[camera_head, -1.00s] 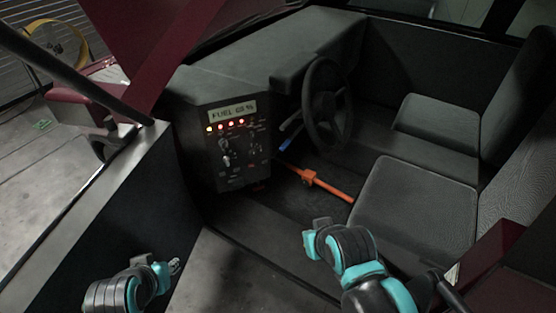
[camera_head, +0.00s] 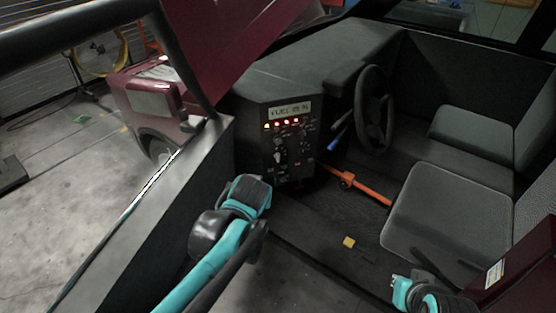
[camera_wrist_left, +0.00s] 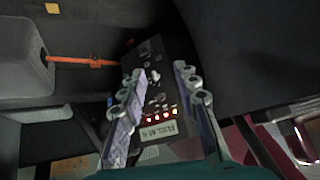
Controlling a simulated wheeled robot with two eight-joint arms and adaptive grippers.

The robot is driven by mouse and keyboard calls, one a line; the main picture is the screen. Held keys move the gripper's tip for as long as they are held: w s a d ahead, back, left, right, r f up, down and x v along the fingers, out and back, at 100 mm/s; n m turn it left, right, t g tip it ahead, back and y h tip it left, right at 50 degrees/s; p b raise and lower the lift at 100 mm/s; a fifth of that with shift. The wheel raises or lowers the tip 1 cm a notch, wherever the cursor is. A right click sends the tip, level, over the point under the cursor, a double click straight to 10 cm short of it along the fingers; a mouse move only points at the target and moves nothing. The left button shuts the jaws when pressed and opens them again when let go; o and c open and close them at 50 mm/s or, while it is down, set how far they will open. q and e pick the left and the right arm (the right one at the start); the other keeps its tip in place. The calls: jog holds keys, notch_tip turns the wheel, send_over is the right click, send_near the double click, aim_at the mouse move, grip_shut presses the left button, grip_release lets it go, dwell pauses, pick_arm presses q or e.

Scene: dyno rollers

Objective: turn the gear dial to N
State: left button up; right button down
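The control panel (camera_head: 310,153) on the dashboard carries a display, a row of lit lamps and several knobs. Pale knobs (camera_head: 279,157) sit at its left side; I cannot tell which is the gear dial or read its marks. In the left wrist view the panel (camera_wrist_left: 173,75) appears upside down, with pale knobs (camera_wrist_left: 155,76) between the fingers. My left gripper (camera_wrist_left: 155,74) is open and empty, apart from the panel. In the head view my left wrist hides its fingers. My right arm's end (camera_head: 402,290) shows at the lower right; its fingers are unclear.
A steering wheel (camera_head: 374,108) stands right of the panel. An orange bar (camera_head: 372,192) lies low between panel and seat (camera_head: 432,212). A small yellow piece (camera_head: 348,242) is on the floor. The dark side wall (camera_head: 150,225) is left of my left arm.

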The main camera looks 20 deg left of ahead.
pick_arm(q)
jog(key=w+n+y, duration=0.1)
jog(key=w, duration=0.8)
jog(key=n+t+y+p, duration=0.2)
jog(key=n+t+y, duration=0.1)
jog(key=n+y, duration=0.1)
send_near(279, 158)
jog(key=w+f, duration=0.1)
jog(key=b+x, duration=0.1)
jog(key=x, duration=0.3)
jog(key=b+x, duration=0.2)
jog(key=x, duration=0.2)
jog(key=shift+a+r, duration=0.1)
jog(key=shift+a, duration=0.25)
jog(key=shift+t, duration=0.3)
grip_shut()
